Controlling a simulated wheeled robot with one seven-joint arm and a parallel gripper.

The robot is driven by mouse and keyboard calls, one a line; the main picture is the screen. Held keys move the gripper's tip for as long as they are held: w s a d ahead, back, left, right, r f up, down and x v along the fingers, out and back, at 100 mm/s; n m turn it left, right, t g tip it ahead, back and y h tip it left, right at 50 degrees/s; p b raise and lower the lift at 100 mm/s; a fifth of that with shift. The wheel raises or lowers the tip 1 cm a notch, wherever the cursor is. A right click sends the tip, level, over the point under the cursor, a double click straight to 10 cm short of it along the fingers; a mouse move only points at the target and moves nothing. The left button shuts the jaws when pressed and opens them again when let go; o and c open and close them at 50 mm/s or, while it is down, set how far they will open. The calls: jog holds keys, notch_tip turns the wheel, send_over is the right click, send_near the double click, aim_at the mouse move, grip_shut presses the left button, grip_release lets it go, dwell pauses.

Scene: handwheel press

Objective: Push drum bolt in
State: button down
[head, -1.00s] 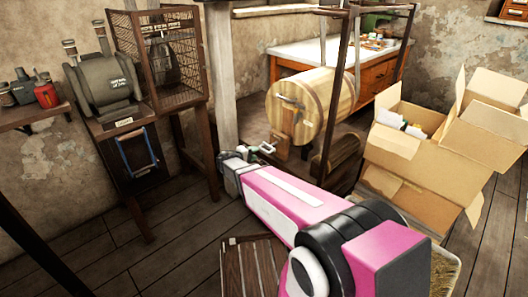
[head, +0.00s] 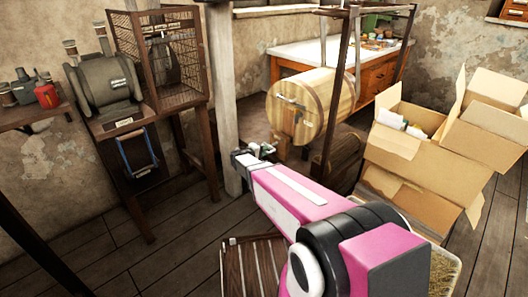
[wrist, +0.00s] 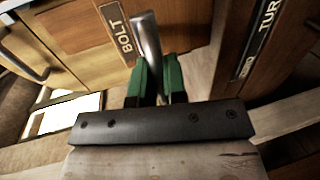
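The wooden drum (head: 340,92) lies on its side on a stand in the head view, its round end facing me. A metal bolt (head: 292,102) crosses that end. In the wrist view, a grey metal bar (wrist: 146,38), which looks like the bolt's handle, stands beside a BOLT label (wrist: 117,34) on wood. My gripper (head: 262,149) is below and left of the bolt in the head view. Its green fingers (wrist: 158,72) are apart in the wrist view, with the bar showing between and beyond them. I cannot tell whether they touch it.
A second label, partly cut off and reading TUR (wrist: 257,40), is at the wrist view's right. A wooden post (head: 220,95) stands left of the drum. Cardboard boxes (head: 440,135) stand on the right, and a slatted crate (head: 255,265) is on the floor in front.

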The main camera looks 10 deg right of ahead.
jog(key=shift+r+x, duration=0.2)
jog(key=shift+x, duration=0.8)
jog(key=shift+r+x, duration=0.2)
jog(key=shift+x, duration=0.8)
jog(key=shift+d, duration=0.1)
jog(key=c, duration=1.2)
grip_release()
jog(key=shift+w+d, duration=0.1)
jog(key=v, duration=1.1)
jog(key=shift+d, duration=0.1)
